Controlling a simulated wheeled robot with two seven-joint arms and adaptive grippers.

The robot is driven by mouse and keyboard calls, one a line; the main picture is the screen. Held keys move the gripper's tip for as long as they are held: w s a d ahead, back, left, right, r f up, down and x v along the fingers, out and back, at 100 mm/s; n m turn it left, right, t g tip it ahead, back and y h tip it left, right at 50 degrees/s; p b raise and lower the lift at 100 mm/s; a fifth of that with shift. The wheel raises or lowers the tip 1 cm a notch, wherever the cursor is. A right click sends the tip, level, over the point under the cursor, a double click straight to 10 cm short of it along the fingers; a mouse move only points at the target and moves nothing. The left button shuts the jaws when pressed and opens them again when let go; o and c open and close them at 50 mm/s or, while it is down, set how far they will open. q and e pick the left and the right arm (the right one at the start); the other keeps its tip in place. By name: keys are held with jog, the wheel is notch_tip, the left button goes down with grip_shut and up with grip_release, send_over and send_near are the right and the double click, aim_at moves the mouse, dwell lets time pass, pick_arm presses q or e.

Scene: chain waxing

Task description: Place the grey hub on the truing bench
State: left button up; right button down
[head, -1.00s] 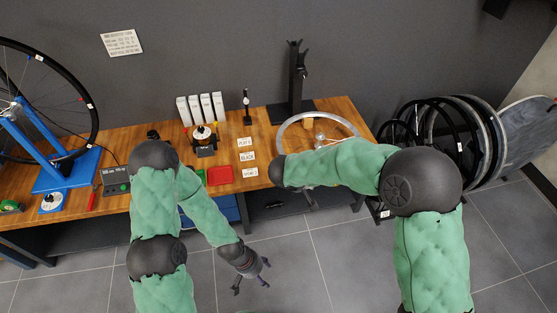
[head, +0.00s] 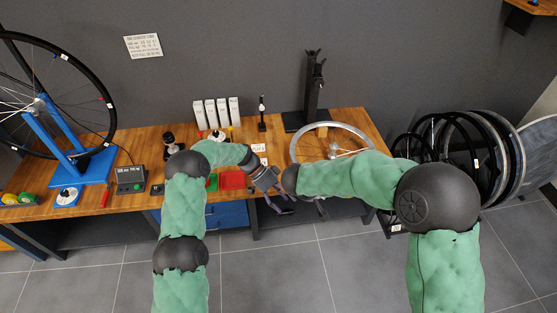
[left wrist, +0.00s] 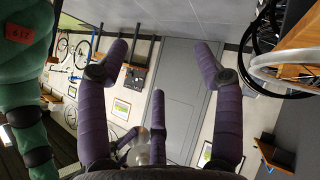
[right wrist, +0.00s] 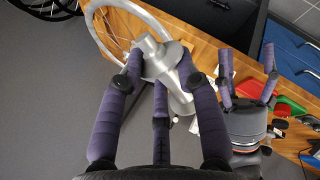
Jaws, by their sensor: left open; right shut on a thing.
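The grey hub (right wrist: 178,80), a silver cylinder with a round flange, is held between the purple fingers of my right gripper (right wrist: 160,72) in the right wrist view. It hangs close to a pale wheel rim. In the head view my right forearm hides most of that gripper. The wooden bench (head: 345,116) runs along the wall, with a blue truing stand (head: 52,135) carrying a black wheel at its left end. My left gripper (head: 279,203) is open and empty at the bench's front edge; its spread fingers also show in the left wrist view (left wrist: 160,65).
The pale rim (head: 292,146) lies on the bench's right part, before a black upright stand (head: 312,90). White boxes (head: 216,112), a red tray (head: 232,180) and a grey control box (head: 130,178) stand left of it. Several wheels (head: 480,150) lean at the right.

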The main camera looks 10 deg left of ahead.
pick_arm(q)
jog(key=w+a+r+m+g+h, duration=0.1)
jog(key=w+r+m, duration=0.1)
jog(key=r+m, duration=0.45)
jog(key=w+a+r+m+g+h, duration=0.15)
jog(key=r+m, duration=0.25)
jog(key=r, duration=0.6)
jog(key=x, duration=1.1)
jog(key=shift+d, duration=0.35)
jog(key=shift+r, duration=0.15)
jog(key=c, duration=1.1)
jog(key=o, duration=1.1)
